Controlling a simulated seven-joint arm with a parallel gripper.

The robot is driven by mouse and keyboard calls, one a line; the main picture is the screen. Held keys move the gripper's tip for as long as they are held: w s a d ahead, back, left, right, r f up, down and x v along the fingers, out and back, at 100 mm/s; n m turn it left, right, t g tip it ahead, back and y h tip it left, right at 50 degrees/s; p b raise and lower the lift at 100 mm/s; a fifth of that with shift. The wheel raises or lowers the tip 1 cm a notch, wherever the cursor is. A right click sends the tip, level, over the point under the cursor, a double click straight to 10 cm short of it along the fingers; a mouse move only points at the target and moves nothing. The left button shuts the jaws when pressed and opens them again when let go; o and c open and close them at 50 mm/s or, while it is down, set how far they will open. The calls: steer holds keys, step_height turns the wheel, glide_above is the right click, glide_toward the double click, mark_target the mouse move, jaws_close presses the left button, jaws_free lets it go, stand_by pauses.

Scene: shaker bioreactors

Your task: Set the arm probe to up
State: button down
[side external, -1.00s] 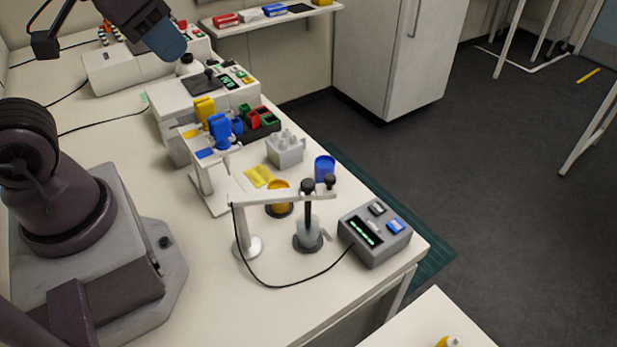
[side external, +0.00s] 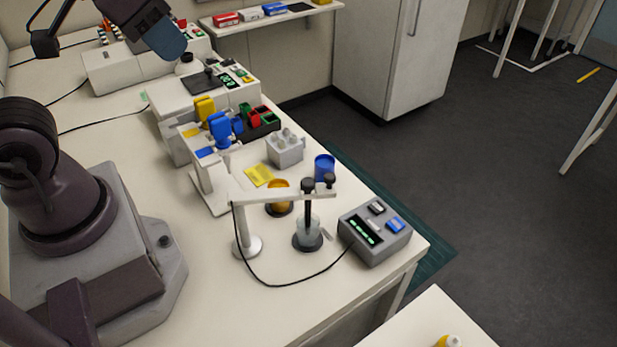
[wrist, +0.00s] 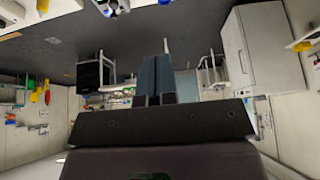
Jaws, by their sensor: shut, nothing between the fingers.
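The arm probe is a white stand with a level arm (side external: 285,194) that reaches right from a post on a round base (side external: 247,246). A dark probe (side external: 307,205) hangs from the arm, its lower end in a small flask (side external: 307,232); how deep it sits is hard to tell. A black cable runs to a grey box (side external: 375,228) with a green display, a blue button and smaller buttons. My gripper (side external: 172,45) is high at the upper left, far from the probe. In the wrist view its blue-grey fingers (wrist: 157,80) are together and empty.
A yellow-orange cup (side external: 279,195), a blue cup (side external: 324,168) and a grey block (side external: 285,150) stand behind the probe arm. A white stand with blue and yellow parts (side external: 207,185) is to its left.

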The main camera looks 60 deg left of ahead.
steer(key=c, duration=1.6)
jaws_free()
steer(key=o, duration=0.4)
steer(key=shift+a, duration=0.35)
steer(key=shift+c, duration=0.2)
steer(key=o, duration=0.3)
steer(key=a+f+n+g, duration=0.1)
steer(key=w+a+f+n+y, duration=0.1)
steer(key=shift+w+f+g, duration=0.2)
steer(key=shift+f+g, duration=0.2)
steer(key=m+h, duration=0.5)
steer(key=m, duration=0.7)
glide_toward(308, 181)
steer(key=shift+g+y, duration=0.3)
steer(key=shift+g, duration=0.1)
steer(key=shift+w+d+x, duration=0.1)
steer(key=shift+w+x, duration=0.05)
steer(key=shift+x, duration=2.05)
steer(key=shift+w+d+x, duration=0.1)
steer(key=shift+w+x, duration=0.1)
steer(key=shift+x, duration=2)
